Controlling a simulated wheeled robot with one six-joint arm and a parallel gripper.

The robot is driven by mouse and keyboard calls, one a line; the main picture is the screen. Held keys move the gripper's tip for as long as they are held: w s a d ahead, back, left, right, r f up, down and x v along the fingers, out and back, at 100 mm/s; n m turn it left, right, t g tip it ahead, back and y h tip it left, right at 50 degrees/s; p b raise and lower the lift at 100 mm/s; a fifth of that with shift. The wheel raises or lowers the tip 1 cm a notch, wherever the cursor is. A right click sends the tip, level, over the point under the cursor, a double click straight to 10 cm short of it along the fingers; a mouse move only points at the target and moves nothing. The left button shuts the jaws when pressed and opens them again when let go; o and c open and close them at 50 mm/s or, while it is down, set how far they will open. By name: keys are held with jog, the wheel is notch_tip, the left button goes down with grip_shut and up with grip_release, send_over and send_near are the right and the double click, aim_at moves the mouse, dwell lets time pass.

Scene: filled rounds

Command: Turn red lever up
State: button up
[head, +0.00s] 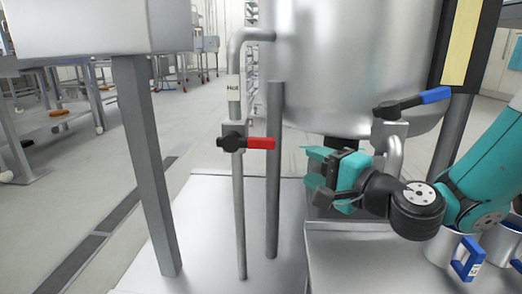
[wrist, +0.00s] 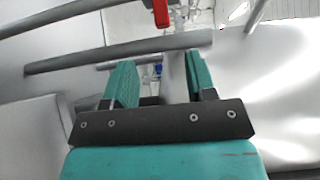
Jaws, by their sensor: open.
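The red lever (head: 260,143) sits on a black valve body on the vertical pipe labelled "Hot" in the head view. It points horizontally to the right. It also shows in the wrist view (wrist: 161,12) at the top edge, partly cut off. My gripper (head: 312,168) is to the right of the red lever and a little lower, apart from it. In the wrist view the two teal fingers of my gripper (wrist: 158,85) stand apart with nothing between them.
A blue lever (head: 435,95) is on another valve at the right, above my gripper. A large steel tank (head: 350,60) hangs behind. A grey post (head: 274,190) stands just right of the hot pipe (head: 239,210). Mugs with blue handles (head: 468,258) stand at lower right.

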aim_at(266, 145)
jog(key=p+x, duration=0.2)
jog(key=x, duration=1.3)
jog(key=shift+w+a+p, duration=0.25)
jog(key=shift+a+p, duration=0.05)
jog(key=shift+p, duration=0.05)
jog(key=shift+c, duration=0.2)
jog(key=shift+r, duration=0.1)
grip_shut()
